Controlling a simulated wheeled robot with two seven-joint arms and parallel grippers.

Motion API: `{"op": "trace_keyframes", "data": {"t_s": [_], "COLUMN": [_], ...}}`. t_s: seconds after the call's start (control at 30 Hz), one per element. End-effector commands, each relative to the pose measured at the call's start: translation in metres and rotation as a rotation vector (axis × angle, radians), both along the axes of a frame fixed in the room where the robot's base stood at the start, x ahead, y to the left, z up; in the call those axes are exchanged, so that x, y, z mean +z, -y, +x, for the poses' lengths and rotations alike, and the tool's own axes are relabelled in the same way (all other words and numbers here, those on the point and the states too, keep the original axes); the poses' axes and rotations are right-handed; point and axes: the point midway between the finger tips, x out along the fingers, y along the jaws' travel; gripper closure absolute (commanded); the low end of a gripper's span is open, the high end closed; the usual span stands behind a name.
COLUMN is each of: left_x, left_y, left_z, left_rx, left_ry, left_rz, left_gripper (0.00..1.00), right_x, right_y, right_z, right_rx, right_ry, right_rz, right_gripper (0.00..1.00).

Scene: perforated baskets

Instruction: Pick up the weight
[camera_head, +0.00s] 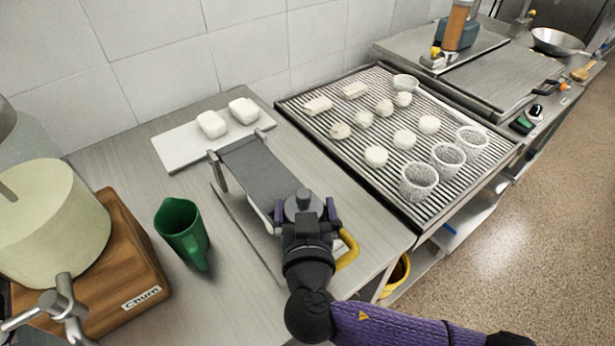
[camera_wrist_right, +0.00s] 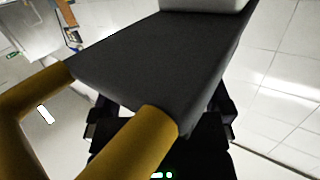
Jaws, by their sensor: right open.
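No separate piece is clearly recognisable as the weight. A long dark grey slab (camera_head: 262,172) lies on a metal-framed device on the counter, with a yellow handle (camera_head: 347,250) at its near end. In the right wrist view the dark grey slab (camera_wrist_right: 165,55) fills the middle, and the yellow handle (camera_wrist_right: 135,145) shows at the left. My right gripper (camera_head: 305,212) is open over the near end of the slab, its purple fingers apart. It hides that end, so I cannot tell whether it touches anything. My left gripper is not in view.
A green jug (camera_head: 182,232) and a churn on a wooden base (camera_head: 128,250) stand left. A white board (camera_head: 183,150) with two white blocks lies behind. A ridged draining tray (camera_head: 290,108) holds white pieces and perforated baskets (camera_head: 419,182) at right.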

Motion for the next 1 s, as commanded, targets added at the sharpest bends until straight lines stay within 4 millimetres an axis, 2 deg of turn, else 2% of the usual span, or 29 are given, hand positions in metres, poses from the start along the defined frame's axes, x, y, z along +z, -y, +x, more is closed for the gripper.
{"op": "trace_keyframes", "data": {"t_s": [0.1,0.3,0.77,0.8,1.0], "left_x": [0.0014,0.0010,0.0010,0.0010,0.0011], "left_y": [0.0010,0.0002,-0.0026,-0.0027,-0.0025], "left_z": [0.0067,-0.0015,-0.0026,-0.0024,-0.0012], "left_rx": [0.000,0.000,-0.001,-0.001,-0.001], "left_ry": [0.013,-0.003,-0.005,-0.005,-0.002], "left_rz": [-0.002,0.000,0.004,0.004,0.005], "left_gripper": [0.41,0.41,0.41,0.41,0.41], "right_x": [-0.0010,-0.0015,-0.0015,-0.0015,-0.0002], "right_y": [-0.0005,-0.0004,-0.0006,-0.0006,-0.0007], "right_z": [-0.0046,-0.0048,-0.0046,-0.0046,-0.0042], "right_rx": [-0.001,-0.002,-0.001,-0.001,-0.001], "right_ry": [-0.001,-0.001,-0.002,-0.002,0.002], "right_rz": [0.000,0.000,0.000,0.000,0.001], "right_gripper": [0.00,0.00,0.97,1.00,1.00]}}
